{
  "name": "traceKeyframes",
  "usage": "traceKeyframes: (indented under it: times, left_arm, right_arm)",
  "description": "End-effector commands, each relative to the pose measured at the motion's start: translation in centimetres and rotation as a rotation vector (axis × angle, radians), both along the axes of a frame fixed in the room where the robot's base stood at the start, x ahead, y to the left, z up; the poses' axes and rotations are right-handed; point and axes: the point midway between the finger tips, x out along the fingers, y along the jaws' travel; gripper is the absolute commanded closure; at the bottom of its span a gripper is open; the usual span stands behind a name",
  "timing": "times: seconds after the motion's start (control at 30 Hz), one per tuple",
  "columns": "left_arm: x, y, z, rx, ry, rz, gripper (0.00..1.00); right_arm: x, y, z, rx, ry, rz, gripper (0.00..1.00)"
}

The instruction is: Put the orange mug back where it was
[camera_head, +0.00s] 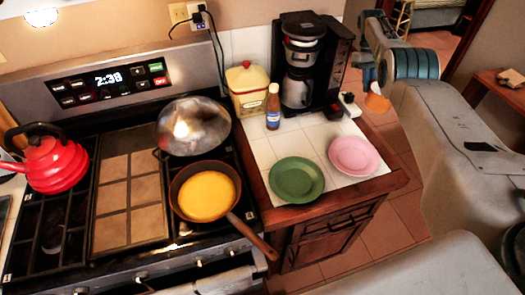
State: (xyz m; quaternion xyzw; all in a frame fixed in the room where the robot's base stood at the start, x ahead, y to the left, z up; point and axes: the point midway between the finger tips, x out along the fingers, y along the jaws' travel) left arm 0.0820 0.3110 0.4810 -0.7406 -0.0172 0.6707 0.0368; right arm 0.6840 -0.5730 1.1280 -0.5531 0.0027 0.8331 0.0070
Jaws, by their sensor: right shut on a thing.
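The orange mug (377,101) shows as a small orange shape at the upper right of the head view, just right of the coffee maker. My right gripper (369,78) is shut on it and holds it up, seemingly beyond the counter's right edge. The gripper hides part of the mug, and the height of the mug is hard to tell. My left gripper is not in view.
The tiled counter (316,141) holds a coffee maker (300,60), a canister (248,92), a sauce bottle (273,107), a green plate (297,180) and a pink plate (354,156). The stove at left bears a red kettle (52,160), a domed pan (193,127) and a yellow-filled pan (206,194).

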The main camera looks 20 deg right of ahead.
Motion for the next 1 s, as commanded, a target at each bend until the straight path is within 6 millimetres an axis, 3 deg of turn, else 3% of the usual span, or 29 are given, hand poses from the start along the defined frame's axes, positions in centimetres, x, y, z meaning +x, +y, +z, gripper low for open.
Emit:
traceKeyframes:
  times: [1.0]
  left_arm:
    - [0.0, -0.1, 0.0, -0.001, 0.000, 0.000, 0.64]
  right_arm:
    - [0.9, 2.0, -0.5, -0.005, -0.002, -0.862, 1.00]
